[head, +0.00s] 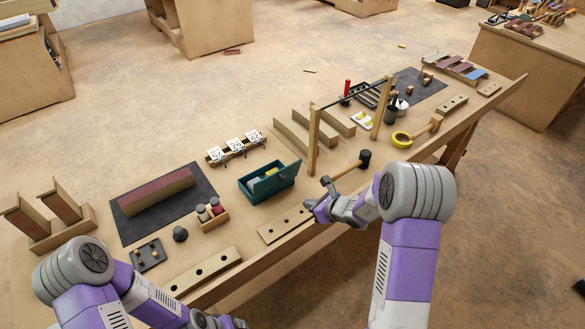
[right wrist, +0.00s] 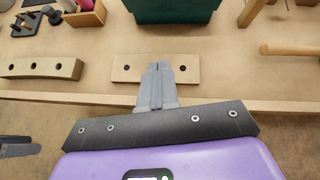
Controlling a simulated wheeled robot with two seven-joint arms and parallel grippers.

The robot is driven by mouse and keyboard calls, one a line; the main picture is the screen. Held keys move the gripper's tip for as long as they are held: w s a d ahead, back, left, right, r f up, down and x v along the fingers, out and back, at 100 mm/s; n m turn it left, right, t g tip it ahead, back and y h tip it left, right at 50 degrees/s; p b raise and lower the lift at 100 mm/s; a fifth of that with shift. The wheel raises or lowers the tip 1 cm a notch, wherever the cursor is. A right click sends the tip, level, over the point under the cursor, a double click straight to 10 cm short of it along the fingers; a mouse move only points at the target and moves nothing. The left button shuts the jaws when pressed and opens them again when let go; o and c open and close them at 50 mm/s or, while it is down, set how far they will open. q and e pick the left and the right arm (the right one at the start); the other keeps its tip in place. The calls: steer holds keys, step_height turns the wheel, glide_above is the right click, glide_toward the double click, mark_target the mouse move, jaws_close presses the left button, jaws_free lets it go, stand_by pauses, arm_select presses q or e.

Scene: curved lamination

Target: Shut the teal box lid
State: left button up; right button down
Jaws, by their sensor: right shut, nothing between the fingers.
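The teal box (head: 262,191) stands mid-table. Its teal lid (head: 275,181) is open, raised and tilted at the near right side, and grey and yellow contents show beside it. In the right wrist view only the lower part of the teal box (right wrist: 172,10) shows at the top edge; its lid is out of that picture. My right gripper (head: 311,207) is shut and empty, to the right of and nearer than the box, apart from it. In the right wrist view its closed fingers (right wrist: 158,68) point toward the box. My left gripper (head: 236,322) is mostly cut off at the bottom edge.
A wooden strip with holes (head: 284,225) lies below my right gripper, between box and front edge.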

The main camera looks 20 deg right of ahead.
step_height(320, 180, up, 4)
steer(key=w+d+m+t, duration=0.2)
steer(key=w, duration=0.1)
steer(key=p, duration=0.2)
glide_toward(287, 169)
steer(key=shift+h, duration=0.3)
steer(key=x, duration=0.5)
steer(key=shift+s+a+f, duration=0.2)
steer(key=shift+s+f, duration=0.05)
steer(key=shift+f, duration=0.2)
steer(key=shift+w+a+r, duration=0.1)
steer(key=shift+w+a, duration=0.1)
steer(key=shift+w, duration=0.4)
steer(key=shift+r, duration=0.1)
